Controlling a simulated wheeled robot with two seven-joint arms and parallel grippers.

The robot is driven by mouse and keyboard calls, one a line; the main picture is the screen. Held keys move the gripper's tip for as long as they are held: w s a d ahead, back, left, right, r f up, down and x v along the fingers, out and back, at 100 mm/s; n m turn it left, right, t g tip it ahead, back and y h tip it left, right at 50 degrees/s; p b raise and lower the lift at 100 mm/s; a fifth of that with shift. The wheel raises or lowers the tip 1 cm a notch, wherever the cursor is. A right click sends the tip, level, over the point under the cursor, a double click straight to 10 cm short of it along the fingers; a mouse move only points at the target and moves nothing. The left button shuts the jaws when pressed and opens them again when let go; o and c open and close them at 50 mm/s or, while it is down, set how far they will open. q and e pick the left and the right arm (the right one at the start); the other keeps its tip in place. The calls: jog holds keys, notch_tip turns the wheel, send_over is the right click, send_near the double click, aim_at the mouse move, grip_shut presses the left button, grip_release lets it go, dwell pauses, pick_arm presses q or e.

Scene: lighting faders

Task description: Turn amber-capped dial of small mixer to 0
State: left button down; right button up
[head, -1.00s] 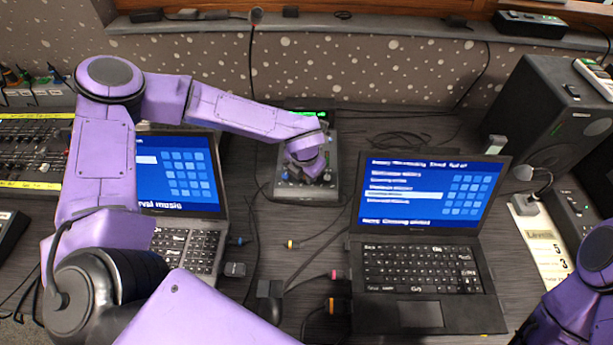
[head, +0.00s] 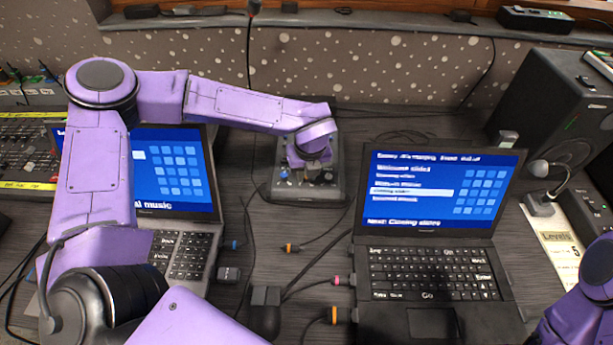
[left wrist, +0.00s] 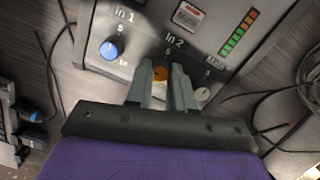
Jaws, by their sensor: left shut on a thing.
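The small mixer (head: 330,186) stands on the desk between two laptops, mostly under my left arm in the head view. In the left wrist view the mixer's panel (left wrist: 150,20) shows the labels "In 1" and "In 2". The amber-capped dial (left wrist: 160,73) sits below "In 2", between the fingers of my left gripper (left wrist: 162,82). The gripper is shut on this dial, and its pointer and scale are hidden. A blue-capped dial (left wrist: 112,47) is to the left, and a pale-capped dial (left wrist: 203,95) is to the right. My right gripper is out of view.
Open laptops stand left (head: 180,180) and right (head: 440,190) of the mixer. A large mixing desk (head: 25,150) is at the far left, a black speaker (head: 545,110) at the right. Cables lie on the desk in front of and behind the mixer.

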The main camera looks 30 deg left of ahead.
pick_arm(q)
jog(key=n+b, duration=0.1)
jog(key=n, duration=0.1)
jog(key=n+b, duration=0.2)
jog(key=f+n+b, duration=0.1)
jog(key=n, duration=0.1)
jog(key=shift+s+g+b, duration=0.15)
jog(key=shift+g+b, duration=0.2)
jog(key=shift+g, duration=0.05)
jog(key=shift+d+r+n+b, duration=0.1)
jog(key=shift+r+n+b, duration=0.1)
jog(key=shift+n+b, duration=1.55)
jog(key=shift+n, duration=0.35)
jog(key=shift+r, duration=0.1)
jog(key=c, duration=1)
grip_release()
jog(key=shift+w+r, duration=0.1)
jog(key=shift+w, duration=0.1)
jog(key=shift+r, duration=0.15)
jog(key=r, duration=0.3)
jog(key=d+r, duration=0.1)
jog(key=r, duration=0.6)
jog(key=shift+s+d, duration=0.2)
jog(key=shift+s, duration=0.05)
